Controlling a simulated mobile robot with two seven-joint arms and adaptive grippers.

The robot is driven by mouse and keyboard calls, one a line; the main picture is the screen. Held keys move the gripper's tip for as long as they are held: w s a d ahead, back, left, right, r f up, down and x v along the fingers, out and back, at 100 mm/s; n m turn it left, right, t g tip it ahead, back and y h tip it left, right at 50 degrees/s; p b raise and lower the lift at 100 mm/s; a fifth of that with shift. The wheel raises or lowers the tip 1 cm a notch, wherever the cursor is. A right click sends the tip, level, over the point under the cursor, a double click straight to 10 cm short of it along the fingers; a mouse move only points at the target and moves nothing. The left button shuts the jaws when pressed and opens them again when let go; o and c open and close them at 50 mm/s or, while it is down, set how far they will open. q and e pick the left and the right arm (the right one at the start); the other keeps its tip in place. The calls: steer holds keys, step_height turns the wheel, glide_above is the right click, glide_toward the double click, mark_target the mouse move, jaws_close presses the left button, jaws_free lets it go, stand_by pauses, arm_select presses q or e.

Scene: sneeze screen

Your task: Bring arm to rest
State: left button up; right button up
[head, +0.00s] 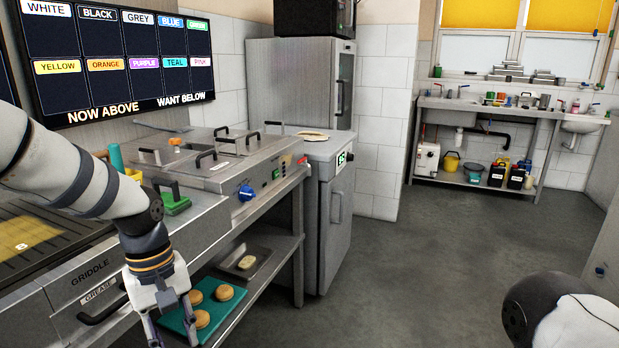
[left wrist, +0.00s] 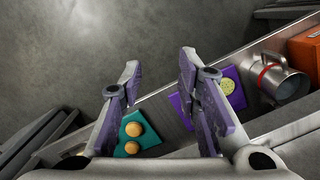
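My left arm comes in from the left in the head view, reaching down in front of the griddle counter. My left gripper (head: 172,322) points down beside the lower shelf, near a teal tray with buns. In the left wrist view its two purple-padded fingers (left wrist: 159,66) stand apart with nothing between them, only floor and the shelf edge behind. The gripper is empty. A rounded black-and-white part at the lower right of the head view seems to be my right arm; my right gripper is not seen.
The teal tray (head: 222,297) with several buns and a metal pan (head: 243,262) sit on the lower shelf. The left wrist view shows a purple tray (left wrist: 240,82) and metal jug (left wrist: 284,84). The griddle counter (head: 150,247) is close to my arm. Floor (head: 400,270) at right is clear.

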arm_select(q)
steer(key=s+d+f+m, duration=0.3)
steer(key=s+f, duration=1.3)
steer(key=f, duration=0.1)
steer(key=s+a+f+m, duration=0.1)
steer(key=s+f+m, duration=0.1)
steer(key=s, duration=0.9)
steer(key=s+a+f+m+g+y, duration=0.1)
steer(key=s+a+m, duration=0.1)
steer(key=s, duration=1)
steer(key=shift+s+f, duration=0.2)
steer(key=shift+f, duration=0.15)
steer(key=shift+a, duration=0.1)
